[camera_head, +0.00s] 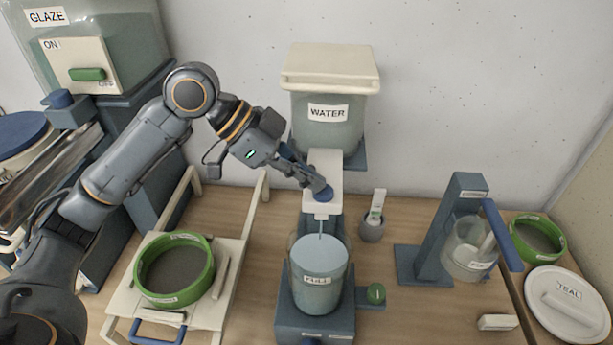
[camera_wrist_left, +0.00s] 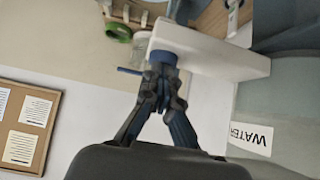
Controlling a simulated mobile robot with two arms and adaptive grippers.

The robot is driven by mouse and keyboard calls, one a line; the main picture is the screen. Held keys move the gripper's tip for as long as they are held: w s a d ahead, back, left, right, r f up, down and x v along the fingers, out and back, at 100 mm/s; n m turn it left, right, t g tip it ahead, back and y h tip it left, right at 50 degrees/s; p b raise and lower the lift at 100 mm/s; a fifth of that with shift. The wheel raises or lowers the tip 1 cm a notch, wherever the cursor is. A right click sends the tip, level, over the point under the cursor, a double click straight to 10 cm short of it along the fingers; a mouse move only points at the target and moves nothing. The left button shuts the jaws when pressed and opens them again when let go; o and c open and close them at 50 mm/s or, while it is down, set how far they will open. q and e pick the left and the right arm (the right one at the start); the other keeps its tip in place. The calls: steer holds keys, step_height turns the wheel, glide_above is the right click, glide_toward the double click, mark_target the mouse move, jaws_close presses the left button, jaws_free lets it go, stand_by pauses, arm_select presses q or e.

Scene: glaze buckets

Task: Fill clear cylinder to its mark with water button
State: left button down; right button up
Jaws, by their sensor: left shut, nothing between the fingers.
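My left gripper (camera_head: 318,186) is shut and empty, its fingertips at the blue water button (camera_head: 323,195) on the white dispenser head (camera_head: 322,166). In the left wrist view, the shut fingertips (camera_wrist_left: 160,76) meet the blue button (camera_wrist_left: 163,57), apparently touching it. The water tank (camera_head: 327,118), labelled WATER, stands behind. A thin stream (camera_head: 320,229) falls from the spout into the clear cylinder (camera_head: 319,285), which stands upright below on a blue-grey base. Bluish water fills much of it. A label on its front is too small to read surely, and I cannot tell the exact level against the mark.
A green-rimmed sieve (camera_head: 174,270) sits on a cream stand at left. A small grey cup (camera_head: 372,228) and a blue-grey stand (camera_head: 447,235) with a clear jug (camera_head: 470,250) are at right. A TEAL lid (camera_head: 568,300) lies far right. A GLAZE tank (camera_head: 130,30) stands back left.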

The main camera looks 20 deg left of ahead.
arm_select(q)
steer(key=shift+s+f, duration=0.2)
steer(key=shift+f, duration=0.45)
step_height(320, 180, up, 11)
steer(key=shift+w+r, duration=0.15)
steer(key=shift+w, duration=0.1)
stand_by(0.5)
